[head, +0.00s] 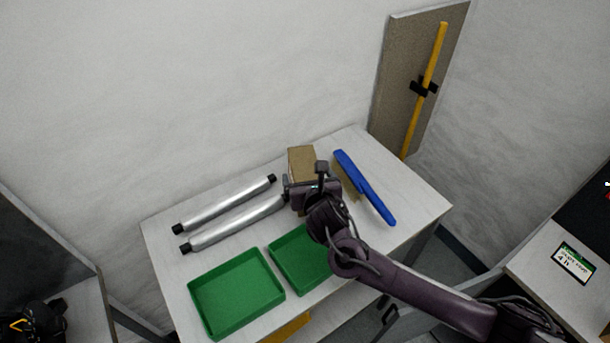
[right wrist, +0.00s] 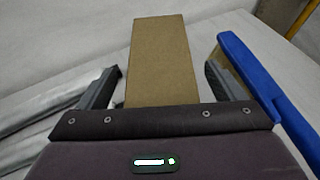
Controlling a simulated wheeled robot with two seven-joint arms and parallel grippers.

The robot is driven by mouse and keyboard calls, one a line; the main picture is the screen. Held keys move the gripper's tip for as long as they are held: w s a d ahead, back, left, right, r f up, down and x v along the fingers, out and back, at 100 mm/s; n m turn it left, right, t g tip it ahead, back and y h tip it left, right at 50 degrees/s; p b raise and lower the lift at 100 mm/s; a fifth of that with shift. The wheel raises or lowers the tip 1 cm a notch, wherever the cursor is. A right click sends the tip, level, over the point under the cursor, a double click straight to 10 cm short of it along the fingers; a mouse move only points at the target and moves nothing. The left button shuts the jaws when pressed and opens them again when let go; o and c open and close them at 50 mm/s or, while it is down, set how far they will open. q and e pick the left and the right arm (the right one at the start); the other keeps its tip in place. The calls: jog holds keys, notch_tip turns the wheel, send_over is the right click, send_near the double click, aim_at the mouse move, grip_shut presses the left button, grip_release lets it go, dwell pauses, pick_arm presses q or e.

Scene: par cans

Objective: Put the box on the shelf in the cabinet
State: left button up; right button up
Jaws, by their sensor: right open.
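A brown cardboard box (head: 301,158) stands at the back of the white table, near the wall. My right gripper (head: 304,182) is at the box's near side and hides its lower part in the head view. In the right wrist view the box (right wrist: 160,62) lies ahead, between the two open fingers (right wrist: 160,85) in the picture. A gap shows on each side of it; I cannot tell how deep the fingers reach. My left gripper is not in view. I cannot make out the cabinet's shelf for certain.
Two silver tubes with black ends (head: 225,203) lie left of my right gripper. A blue long object (head: 364,187) lies close on its right. Two green trays (head: 236,292) are at the table's front. A board with a yellow pole (head: 425,85) leans at the back right.

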jog(key=shift+w+a+f, duration=0.1)
jog(key=shift+w+f, duration=0.2)
jog(key=shift+w, duration=0.25)
jog(key=c, duration=1.2)
jog(key=shift+r, duration=0.1)
jog(key=shift+c, duration=0.5)
jog(key=shift+r, duration=0.1)
